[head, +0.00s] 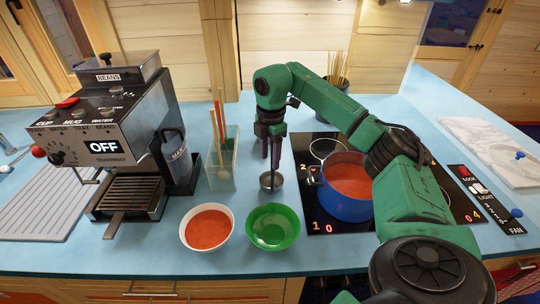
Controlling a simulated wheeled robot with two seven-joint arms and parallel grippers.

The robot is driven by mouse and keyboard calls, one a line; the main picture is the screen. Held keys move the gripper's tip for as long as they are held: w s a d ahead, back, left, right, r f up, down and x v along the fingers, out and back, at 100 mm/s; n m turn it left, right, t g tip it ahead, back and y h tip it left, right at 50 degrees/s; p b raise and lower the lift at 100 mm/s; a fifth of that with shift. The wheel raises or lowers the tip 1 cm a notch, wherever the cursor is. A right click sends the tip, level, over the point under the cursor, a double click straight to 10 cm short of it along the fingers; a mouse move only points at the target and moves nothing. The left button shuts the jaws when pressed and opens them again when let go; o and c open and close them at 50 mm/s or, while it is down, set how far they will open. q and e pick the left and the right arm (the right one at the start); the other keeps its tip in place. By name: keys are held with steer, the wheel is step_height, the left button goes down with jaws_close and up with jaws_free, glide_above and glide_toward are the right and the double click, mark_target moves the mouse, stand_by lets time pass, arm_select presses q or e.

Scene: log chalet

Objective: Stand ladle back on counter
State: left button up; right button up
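The metal ladle (270,182) hangs upright, bowl down, at the left edge of the cooktop and behind the green bowl. My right gripper (271,156) points straight down with its fingers on either side of the ladle's thin handle and looks shut on it. The ladle's bowl is at or just above the blue counter (160,255); I cannot tell whether it touches. The upper handle is hidden by the gripper. My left gripper is not in view.
A white bowl of red soup (208,228) and an empty green bowl (272,228) stand in front. A blue pot of soup (346,190) sits on the black cooktop (322,219). A glass holder (221,168) with sticks and a coffee machine (112,140) stand left.

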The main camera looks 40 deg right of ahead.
step_height(320, 180, up, 14)
steer(key=p, duration=0.3)
steer(key=shift+s+r+p, duration=0.25)
steer(key=shift+p, duration=0.15)
